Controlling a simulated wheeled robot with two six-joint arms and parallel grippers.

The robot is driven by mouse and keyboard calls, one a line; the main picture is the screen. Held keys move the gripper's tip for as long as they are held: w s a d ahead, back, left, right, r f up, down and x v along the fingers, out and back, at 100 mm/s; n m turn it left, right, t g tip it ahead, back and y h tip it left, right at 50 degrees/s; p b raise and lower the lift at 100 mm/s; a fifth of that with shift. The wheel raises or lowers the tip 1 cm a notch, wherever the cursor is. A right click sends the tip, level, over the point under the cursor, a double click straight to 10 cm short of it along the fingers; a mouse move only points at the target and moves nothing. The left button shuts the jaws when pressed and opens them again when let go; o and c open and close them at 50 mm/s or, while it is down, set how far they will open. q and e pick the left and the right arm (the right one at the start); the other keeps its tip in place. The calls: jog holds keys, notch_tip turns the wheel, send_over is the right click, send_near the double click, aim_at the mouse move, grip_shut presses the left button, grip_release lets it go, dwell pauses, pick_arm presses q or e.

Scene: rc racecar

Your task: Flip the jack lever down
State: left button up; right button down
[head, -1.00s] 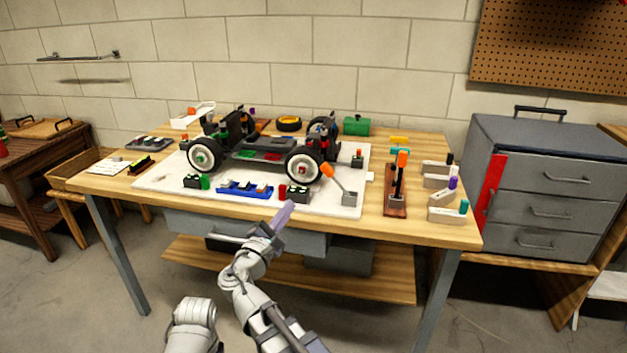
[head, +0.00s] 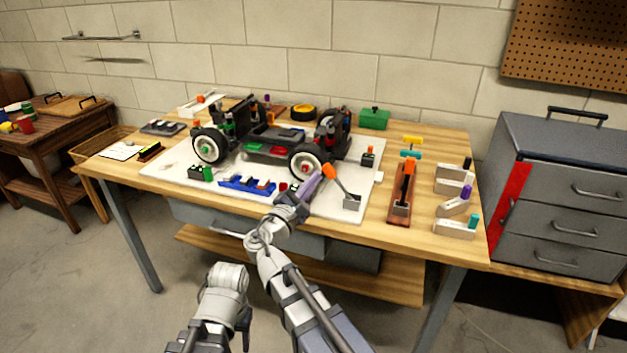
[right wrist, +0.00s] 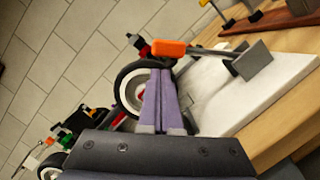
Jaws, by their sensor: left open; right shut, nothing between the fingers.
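The lever with an orange grip (head: 330,172) leans up and left from a grey block (head: 351,203) on the white mat's front right corner. In the right wrist view its orange grip (right wrist: 172,48) is just past my fingertips, with the rod running right to the grey block (right wrist: 252,60). My right gripper (head: 321,173) is shut and empty, its purple fingers beside the grip. It also shows in the right wrist view (right wrist: 160,75). I cannot tell whether they touch. Only part of my left arm shows low in the head view; its fingers are out of sight.
A car chassis (head: 265,148) on wheels stands on the white mat (head: 165,172), left of the lever. An upright orange-topped tool on a wooden base (head: 399,217) stands to the right. Several pale blocks (head: 455,229) line the table's right side. A blue tray (head: 247,187) lies in front.

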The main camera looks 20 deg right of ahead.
jog(key=shift+s+d+r, duration=0.15)
jog(key=shift+d+r, duration=0.1)
jog(key=shift+d, duration=0.1)
pick_arm(q)
jog(key=shift+w+d+r, duration=0.1)
jog(key=shift+d+r, duration=0.15)
jog(key=shift+d, duration=0.05)
jog(key=shift+d+r+p, duration=0.2)
jog(key=shift+r+p, duration=0.2)
jog(key=shift+p, duration=0.05)
pick_arm(e)
jog(key=shift+s+d+r+m, duration=0.1)
jog(key=shift+d+r+m, duration=0.05)
jog(key=shift+r+m, duration=0.2)
